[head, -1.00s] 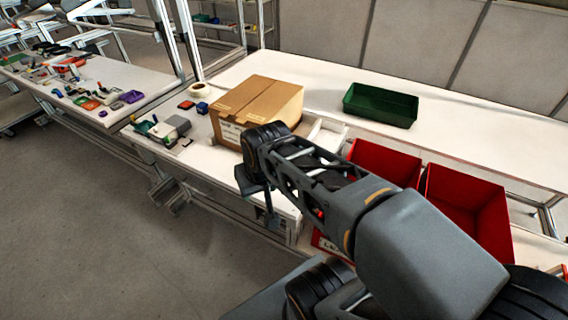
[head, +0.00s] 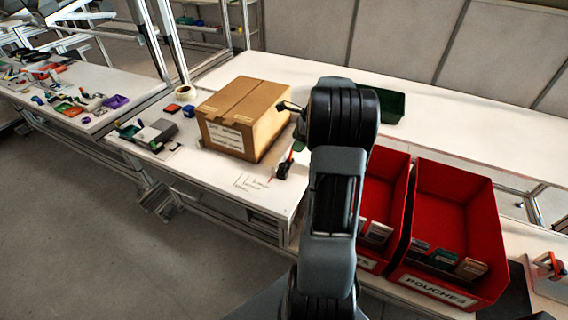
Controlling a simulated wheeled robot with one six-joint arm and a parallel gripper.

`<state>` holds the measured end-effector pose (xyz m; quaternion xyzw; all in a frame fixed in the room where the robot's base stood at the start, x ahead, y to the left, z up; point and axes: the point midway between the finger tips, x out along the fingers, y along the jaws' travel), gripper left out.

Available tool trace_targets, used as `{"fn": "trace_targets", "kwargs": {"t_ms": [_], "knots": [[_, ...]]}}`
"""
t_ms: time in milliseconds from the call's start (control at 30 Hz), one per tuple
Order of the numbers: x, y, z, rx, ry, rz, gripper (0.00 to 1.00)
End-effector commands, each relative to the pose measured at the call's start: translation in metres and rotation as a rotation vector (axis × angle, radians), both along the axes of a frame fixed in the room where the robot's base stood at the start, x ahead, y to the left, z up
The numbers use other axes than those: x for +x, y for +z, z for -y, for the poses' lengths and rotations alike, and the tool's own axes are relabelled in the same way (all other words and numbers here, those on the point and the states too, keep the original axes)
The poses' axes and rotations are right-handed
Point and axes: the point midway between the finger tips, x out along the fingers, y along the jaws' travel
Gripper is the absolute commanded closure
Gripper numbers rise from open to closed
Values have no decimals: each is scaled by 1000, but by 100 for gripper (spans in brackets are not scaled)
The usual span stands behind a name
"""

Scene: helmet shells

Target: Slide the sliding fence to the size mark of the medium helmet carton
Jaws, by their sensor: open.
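The brown carton (head: 241,118), with white labels on its front, sits on the white bench. A small black block with a red upright strip (head: 283,169) stands at its front right corner; it looks like part of the sliding fence, mostly hidden behind my arm. Faint printed size marks (head: 252,183) lie on the bench in front of the carton, too small to read. My gripper (head: 296,124) is at the carton's right side, largely hidden by my wrist. A dark finger reaches left by the carton's top edge. It looks open, and I cannot tell whether it touches anything.
Two red bins (head: 455,215) stand right of my arm, the larger labelled POUCHES. A green bin (head: 390,105) is behind my wrist. Tape (head: 181,90), a blue box (head: 189,111) and a grey device (head: 157,133) lie left of the carton. The rear bench is mostly clear.

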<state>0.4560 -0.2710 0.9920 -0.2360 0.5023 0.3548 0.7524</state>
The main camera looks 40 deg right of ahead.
Motion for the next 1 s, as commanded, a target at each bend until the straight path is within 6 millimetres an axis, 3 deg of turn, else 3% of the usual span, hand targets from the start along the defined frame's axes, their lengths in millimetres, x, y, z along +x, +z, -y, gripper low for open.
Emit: {"fn": "trace_targets", "kwargs": {"t_ms": [500,733,1000], "knots": [[22,-86,-29,1,4,-3,44],[27,-105,-35,0,6,-1,44],[29,-110,-37,-2,5,1,44]]}}
